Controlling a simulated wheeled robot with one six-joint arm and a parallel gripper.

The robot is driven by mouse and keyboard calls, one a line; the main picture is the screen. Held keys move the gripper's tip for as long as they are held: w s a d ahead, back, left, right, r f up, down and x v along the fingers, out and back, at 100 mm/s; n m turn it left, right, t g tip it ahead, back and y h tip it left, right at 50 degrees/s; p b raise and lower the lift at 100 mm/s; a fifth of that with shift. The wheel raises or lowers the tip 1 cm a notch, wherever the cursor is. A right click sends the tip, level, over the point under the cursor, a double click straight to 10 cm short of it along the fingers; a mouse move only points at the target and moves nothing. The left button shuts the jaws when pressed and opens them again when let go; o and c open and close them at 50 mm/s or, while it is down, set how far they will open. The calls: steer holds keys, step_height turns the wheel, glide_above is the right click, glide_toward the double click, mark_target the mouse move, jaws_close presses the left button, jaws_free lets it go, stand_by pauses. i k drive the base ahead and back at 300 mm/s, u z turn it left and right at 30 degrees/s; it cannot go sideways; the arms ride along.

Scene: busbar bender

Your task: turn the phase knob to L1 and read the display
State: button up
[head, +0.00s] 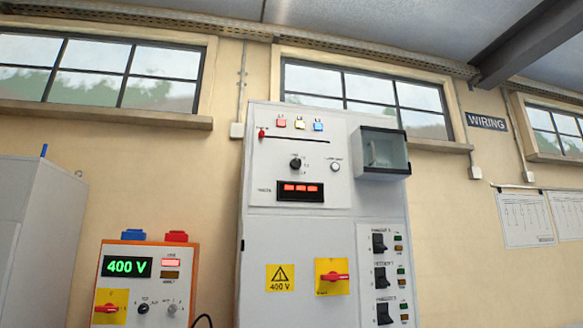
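A black rotary knob (296,163) sits on the upper panel of the tall grey cabinet (258,235), with small markings around it. Its label and the position it points to are too small to read. A small round white button or lamp (335,167) is to the right of the knob. My gripper is not in view.
A clear-covered box (384,152) juts out at the cabinet's upper right. Black switches (380,243) line its lower right, and a red handle on a yellow plate (332,276) is lower centre. An orange-edged unit (150,268) showing "400 V" and a grey cabinet (30,240) stand left.

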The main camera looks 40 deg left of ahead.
mark_target(295, 164)
steer(key=u, duration=0.45)
steer(key=i, duration=0.8)
steer(key=u, duration=1.6)
steer(key=i, duration=0.7)
steer(key=u, duration=0.6)
